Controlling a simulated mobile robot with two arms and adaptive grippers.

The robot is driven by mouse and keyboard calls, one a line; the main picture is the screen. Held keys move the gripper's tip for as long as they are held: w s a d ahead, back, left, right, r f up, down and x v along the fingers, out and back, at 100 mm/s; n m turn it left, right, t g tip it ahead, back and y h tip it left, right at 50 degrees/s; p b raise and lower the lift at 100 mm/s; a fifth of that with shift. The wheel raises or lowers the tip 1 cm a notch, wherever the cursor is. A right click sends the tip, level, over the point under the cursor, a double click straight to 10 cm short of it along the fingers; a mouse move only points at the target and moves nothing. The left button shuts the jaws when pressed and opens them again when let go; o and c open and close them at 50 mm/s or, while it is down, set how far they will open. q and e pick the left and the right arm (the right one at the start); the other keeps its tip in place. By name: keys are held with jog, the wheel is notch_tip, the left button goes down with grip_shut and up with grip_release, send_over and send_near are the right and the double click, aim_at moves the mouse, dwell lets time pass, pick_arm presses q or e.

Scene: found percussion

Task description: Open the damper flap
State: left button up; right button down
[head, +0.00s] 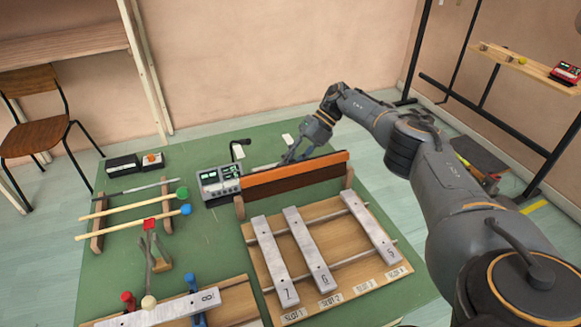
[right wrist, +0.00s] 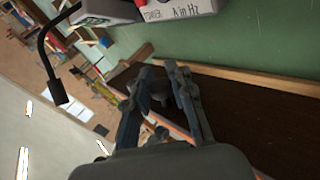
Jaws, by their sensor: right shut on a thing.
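The damper flap (head: 295,178) is a long board, brown with an orange top edge, at the back of the wooden bar frame in the head view. It stands on edge between two wooden end posts. My right gripper (head: 289,157) is at the far side of the flap, by its top edge. In the right wrist view the fingers (right wrist: 157,75) are closed around a small dark part against the flap's dark face (right wrist: 255,115). The exact contact is partly hidden by the fingers. My left gripper is out of view.
Metal bars (head: 308,245) lie on the wooden frame in front. Mallets (head: 135,205) rest on a rack at left.

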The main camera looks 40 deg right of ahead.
jog(key=shift+w+d+r, duration=0.15)
jog(key=shift+d+r, duration=0.1)
jog(key=c, duration=1.5)
grip_release()
jog(key=o, duration=0.3)
jog(key=shift+f, duration=0.2)
jog(key=shift+a+r, duration=0.1)
notch_tip(320, 180, up, 10)
jog(key=shift+f, duration=0.1)
